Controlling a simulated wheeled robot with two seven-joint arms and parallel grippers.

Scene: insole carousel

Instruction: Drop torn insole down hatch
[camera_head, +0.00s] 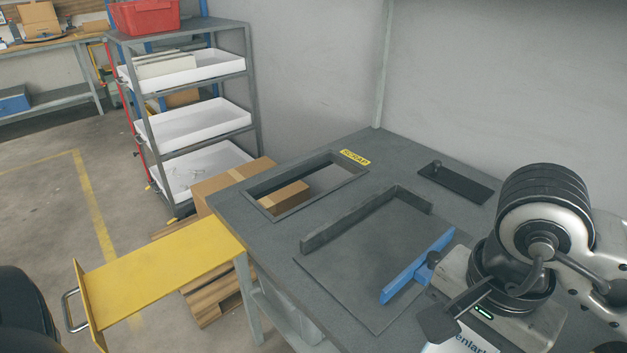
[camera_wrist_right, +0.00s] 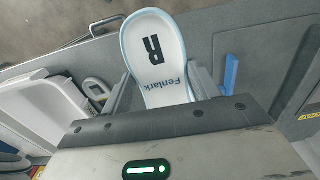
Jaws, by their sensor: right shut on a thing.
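A white insole with a pale blue edge, marked "R" and "Fenlark", is in my right gripper (camera_wrist_right: 160,92) in the right wrist view, where the insole (camera_wrist_right: 158,50) sticks out beyond the jaws. No tear shows on its visible face. In the head view my right gripper (camera_head: 447,318) is low at the right, past the blue bar, with part of the insole (camera_head: 462,343) at the bottom edge. The hatch (camera_head: 257,189) is a rectangular framed opening in the grey table, beside a yellow "SCRAP" label (camera_head: 355,157). A cardboard box shows through it. My left gripper is not in view.
A grey fixture with a raised wall (camera_head: 350,226) and a blue bar (camera_head: 417,265) lies between hatch and gripper. A dark plate with a knob (camera_head: 455,184) lies behind. A yellow handled slide (camera_head: 165,270) juts out left. A shelf rack (camera_head: 250,75) stands behind.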

